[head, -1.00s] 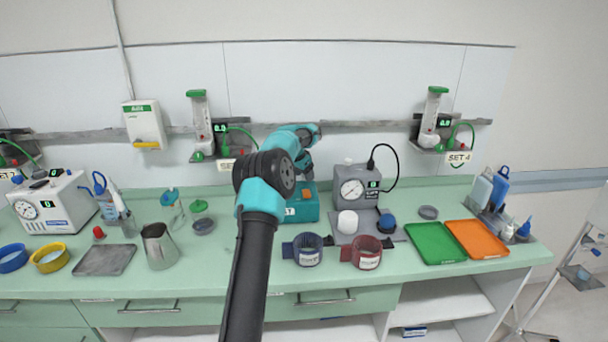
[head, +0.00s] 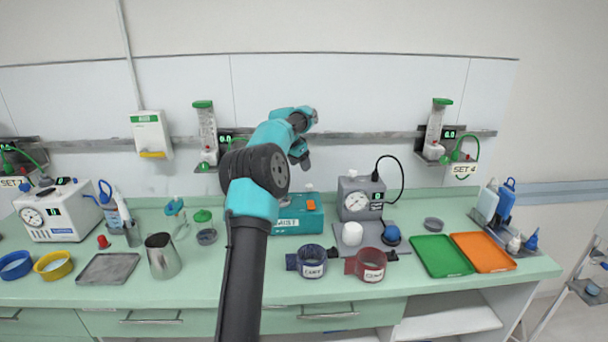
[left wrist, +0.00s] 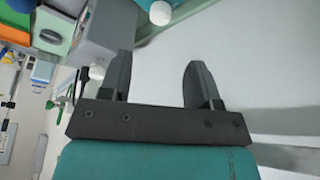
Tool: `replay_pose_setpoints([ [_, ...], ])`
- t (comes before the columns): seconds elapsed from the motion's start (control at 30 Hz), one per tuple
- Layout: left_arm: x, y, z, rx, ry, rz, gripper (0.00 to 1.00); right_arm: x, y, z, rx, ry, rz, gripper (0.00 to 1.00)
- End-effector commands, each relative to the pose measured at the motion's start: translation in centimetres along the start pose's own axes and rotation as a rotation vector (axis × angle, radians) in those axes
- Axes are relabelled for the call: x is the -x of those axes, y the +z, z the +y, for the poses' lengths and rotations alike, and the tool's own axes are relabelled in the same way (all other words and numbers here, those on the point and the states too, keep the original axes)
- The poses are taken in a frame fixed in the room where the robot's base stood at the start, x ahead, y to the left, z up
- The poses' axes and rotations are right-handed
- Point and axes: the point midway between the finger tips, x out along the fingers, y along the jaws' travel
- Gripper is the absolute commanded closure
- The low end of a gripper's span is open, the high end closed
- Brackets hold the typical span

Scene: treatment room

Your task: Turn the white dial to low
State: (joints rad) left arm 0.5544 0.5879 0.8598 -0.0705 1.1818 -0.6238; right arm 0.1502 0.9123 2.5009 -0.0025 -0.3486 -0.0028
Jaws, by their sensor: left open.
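A small white dial (head: 309,187) sits on top of the teal box (head: 289,223) marked MIST; a white knob (left wrist: 160,13) shows on a teal surface at the top of the left wrist view. The grey gauge box (head: 356,190) also has a small white knob (head: 352,173) on top. My left gripper (head: 302,160) is above and behind the teal box, apart from it. In the left wrist view its two dark fingers (left wrist: 156,64) are spread with nothing between them. Dial markings are too small to read. My right gripper is not in view.
Blue (head: 312,262) and red (head: 370,265) cuffs lie near the front edge. A wall rail (head: 350,139) runs behind. A black cable (head: 402,178) loops up from the grey box.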

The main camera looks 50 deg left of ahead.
Motion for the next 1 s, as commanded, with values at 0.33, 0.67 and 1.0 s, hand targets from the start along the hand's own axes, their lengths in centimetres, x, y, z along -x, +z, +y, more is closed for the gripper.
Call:
replay_pose_setpoints([
  [0.33,5.5,0.0,0.0,0.000,0.000,0.001,0.43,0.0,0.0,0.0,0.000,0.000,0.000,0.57],
  [0.67,6.2,0.0,0.0,0.000,0.000,0.000,0.43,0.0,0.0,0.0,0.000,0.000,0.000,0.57],
  [1.0,6.0,-0.1,0.5,0.080,-0.027,-0.019,0.43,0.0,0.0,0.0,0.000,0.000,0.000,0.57],
])
